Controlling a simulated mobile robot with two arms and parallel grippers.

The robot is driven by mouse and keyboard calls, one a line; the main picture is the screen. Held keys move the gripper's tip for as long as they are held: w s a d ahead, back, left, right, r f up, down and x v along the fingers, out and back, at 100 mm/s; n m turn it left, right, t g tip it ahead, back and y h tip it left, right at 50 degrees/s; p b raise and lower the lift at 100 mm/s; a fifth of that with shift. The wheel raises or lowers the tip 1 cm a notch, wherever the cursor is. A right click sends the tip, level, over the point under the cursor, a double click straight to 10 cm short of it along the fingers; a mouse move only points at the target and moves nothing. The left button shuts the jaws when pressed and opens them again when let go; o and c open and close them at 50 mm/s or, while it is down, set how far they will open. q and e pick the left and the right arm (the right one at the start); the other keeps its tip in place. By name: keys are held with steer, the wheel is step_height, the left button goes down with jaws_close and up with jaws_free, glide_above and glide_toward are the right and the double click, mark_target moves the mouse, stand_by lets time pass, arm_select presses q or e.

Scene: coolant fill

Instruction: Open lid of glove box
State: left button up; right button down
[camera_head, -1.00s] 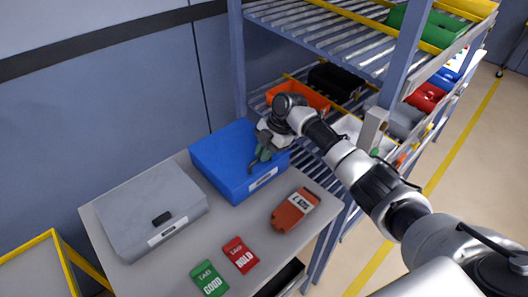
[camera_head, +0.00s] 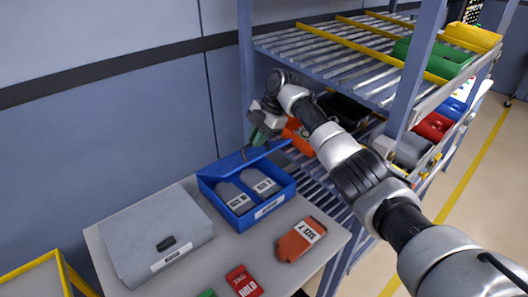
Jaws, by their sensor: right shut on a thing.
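The blue box (camera_head: 240,215) stands on the table with its lid (camera_head: 236,161) raised and tilted, seen nearly edge-on along the back. Inside lie grey packs with white labels (camera_head: 264,187). My right gripper (camera_head: 257,137) is above the back of the box, at the raised lid, and is shut on it; the exact contact at the fingertips is hard to make out. My left gripper is not in view.
A closed grey box (camera_head: 150,235) with a black handle stands left of the blue box. An orange pack (camera_head: 300,240) and a red HOLD tag (camera_head: 244,281) lie in front. The shelving rack (camera_head: 335,70) stands close behind to the right.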

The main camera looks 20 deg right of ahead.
steer(key=shift+w+a+r, duration=0.25)
steer(key=shift+w+r, duration=0.05)
steer(key=shift+w, duration=0.2)
steer(key=c, duration=1.5)
jaws_free()
steer(key=shift+c, duration=0.2)
steer(key=shift+o, duration=1.1)
steer(key=shift+w+a+f, duration=0.1)
steer(key=shift+w+f, duration=0.05)
steer(key=shift+w, duration=0.05)
steer(key=shift+o, duration=0.8)
steer(key=shift+w+a+f, duration=0.1)
steer(key=shift+w, duration=0.25)
steer(key=shift+s+r, duration=0.2)
steer(key=shift+r, duration=0.05)
steer(key=b+v, duration=0.3)
steer(key=v, duration=0.7)
steer(key=shift+d+r, duration=0.25)
